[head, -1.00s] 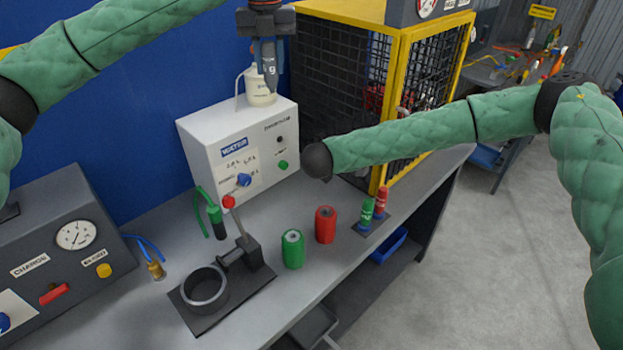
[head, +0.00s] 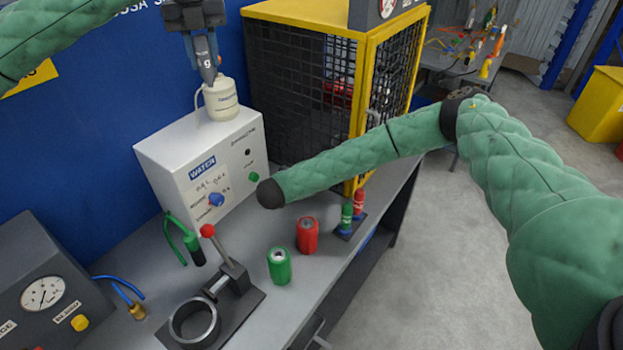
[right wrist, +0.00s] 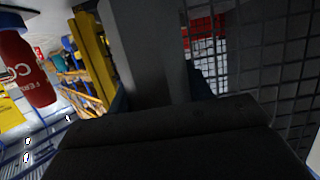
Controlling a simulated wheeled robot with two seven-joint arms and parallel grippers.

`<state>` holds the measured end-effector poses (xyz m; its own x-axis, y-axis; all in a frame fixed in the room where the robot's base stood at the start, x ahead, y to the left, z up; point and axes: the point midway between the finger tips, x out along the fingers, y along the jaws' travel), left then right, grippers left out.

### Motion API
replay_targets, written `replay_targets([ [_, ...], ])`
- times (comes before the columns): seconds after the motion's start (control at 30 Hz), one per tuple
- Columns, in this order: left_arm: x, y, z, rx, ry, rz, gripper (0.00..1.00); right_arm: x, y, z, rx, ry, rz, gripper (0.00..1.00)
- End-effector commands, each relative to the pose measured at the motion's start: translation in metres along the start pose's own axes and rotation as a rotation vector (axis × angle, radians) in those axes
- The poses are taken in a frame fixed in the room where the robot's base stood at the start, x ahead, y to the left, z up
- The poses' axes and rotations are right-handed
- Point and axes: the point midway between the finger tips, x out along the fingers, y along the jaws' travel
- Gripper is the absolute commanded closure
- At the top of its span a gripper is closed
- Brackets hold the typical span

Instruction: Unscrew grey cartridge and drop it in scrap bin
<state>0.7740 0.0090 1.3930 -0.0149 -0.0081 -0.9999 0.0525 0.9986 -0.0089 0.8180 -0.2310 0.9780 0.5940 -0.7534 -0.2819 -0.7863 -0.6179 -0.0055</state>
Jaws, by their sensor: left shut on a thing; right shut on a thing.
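The grey cartridge (head: 207,62), with a dark body and a pale mark, hangs upright below my left gripper (head: 195,18) at the top of the head view. My left gripper is shut on it, in front of the blue wall and above the white cabinet. My right gripper (right wrist: 155,55) shows as dark shapes in the right wrist view. It is shut, but I cannot make out what it holds. In the head view my right arm hides it. A yellow bin (head: 602,105) stands at the far right; no label on it is readable.
A white bottle (head: 221,100) stands on the cabinet (head: 180,160) just below the cartridge. A green can (head: 279,267), a red can (head: 307,236) and a clamp stand (head: 225,305) are on the bench. A yellow-framed mesh cage (head: 300,90) stands behind. Floor at right is clear.

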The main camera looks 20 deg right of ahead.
Motion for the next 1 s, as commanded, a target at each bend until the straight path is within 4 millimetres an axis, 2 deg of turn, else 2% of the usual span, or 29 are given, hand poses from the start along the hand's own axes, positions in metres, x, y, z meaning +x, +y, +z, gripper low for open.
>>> replay_targets([
  [0.17,-0.009,0.0,0.0,0.0,-0.001,0.0,0.99,0.002,0.0,0.008,-0.001,0.001,0.001,1.0],
  [0.43,-0.022,0.0,0.0,0.0,-0.001,0.0,0.99,0.011,0.0,0.035,0.001,0.001,0.001,1.0],
  [0.87,-0.017,0.0,0.0,0.0,-0.001,0.0,0.99,0.013,0.0,0.042,0.001,0.001,0.0,1.0],
  [0.9,-0.019,0.0,0.0,0.0,-0.001,0.0,0.99,0.012,0.001,0.042,0.0,0.0,0.0,0.42],
  [0.97,-0.019,0.0,0.0,0.0,-0.001,0.0,0.99,0.012,0.001,0.042,-0.001,0.0,0.0,0.3],
  [1.0,-0.018,0.0,0.0,0.0,-0.001,0.0,0.99,0.012,0.001,0.042,-0.001,0.0,0.0,0.28],
])
